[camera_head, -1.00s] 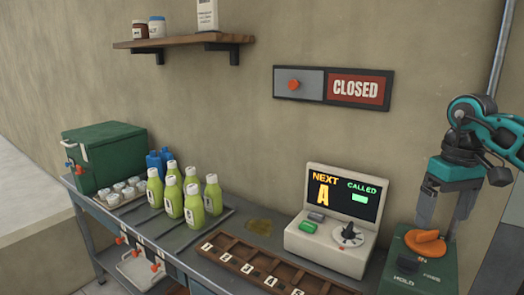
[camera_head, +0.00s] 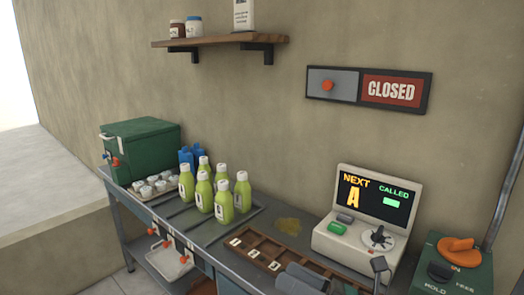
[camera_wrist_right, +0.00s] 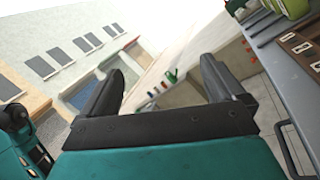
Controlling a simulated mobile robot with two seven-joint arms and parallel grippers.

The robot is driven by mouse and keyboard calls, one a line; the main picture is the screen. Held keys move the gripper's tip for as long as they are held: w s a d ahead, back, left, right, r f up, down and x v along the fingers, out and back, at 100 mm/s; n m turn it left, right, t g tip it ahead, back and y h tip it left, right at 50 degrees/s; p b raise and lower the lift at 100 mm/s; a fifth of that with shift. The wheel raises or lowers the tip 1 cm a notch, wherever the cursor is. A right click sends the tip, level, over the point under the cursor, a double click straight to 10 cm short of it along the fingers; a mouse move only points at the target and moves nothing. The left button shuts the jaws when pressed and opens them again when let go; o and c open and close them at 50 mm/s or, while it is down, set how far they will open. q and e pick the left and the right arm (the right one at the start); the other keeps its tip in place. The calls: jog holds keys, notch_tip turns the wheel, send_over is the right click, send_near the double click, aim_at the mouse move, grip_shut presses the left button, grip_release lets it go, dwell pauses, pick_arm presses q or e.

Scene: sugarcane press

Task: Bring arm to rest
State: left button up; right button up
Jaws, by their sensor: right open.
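My right gripper (camera_head: 340,274) shows at the bottom edge of the head view, in front of the tray and the display console; most of it is cut off by the frame. In the right wrist view my right gripper (camera_wrist_right: 165,70) has its two dark fingers wide apart with nothing between them. The bench edge (camera_wrist_right: 292,75) is off to the right of the fingers there. My left gripper is in neither view.
A console (camera_head: 372,212) and a green box with an orange knob (camera_head: 460,252) stand at the bench's right. A slotted wooden tray (camera_head: 262,244), several green bottles (camera_head: 223,203) and a green dispenser (camera_head: 150,145) stand along it. A CLOSED sign (camera_head: 390,91) hangs above.

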jog(key=s+d+f+n+h, duration=0.3)
jog(key=s+f+n+h, duration=0.2)
jog(key=f+n, duration=0.3)
jog(key=s+d+f+n+t+h, duration=0.1)
jog(key=s+d+f+n+h, duration=0.3)
jog(key=n, duration=1)
jog(key=s+d+f+n+h, duration=0.4)
jog(key=f+n+h, duration=0.3)
jog(key=f+n, duration=0.4)
jog(key=shift+s+d+f, duration=0.25)
jog(key=shift+s+f, duration=0.55)
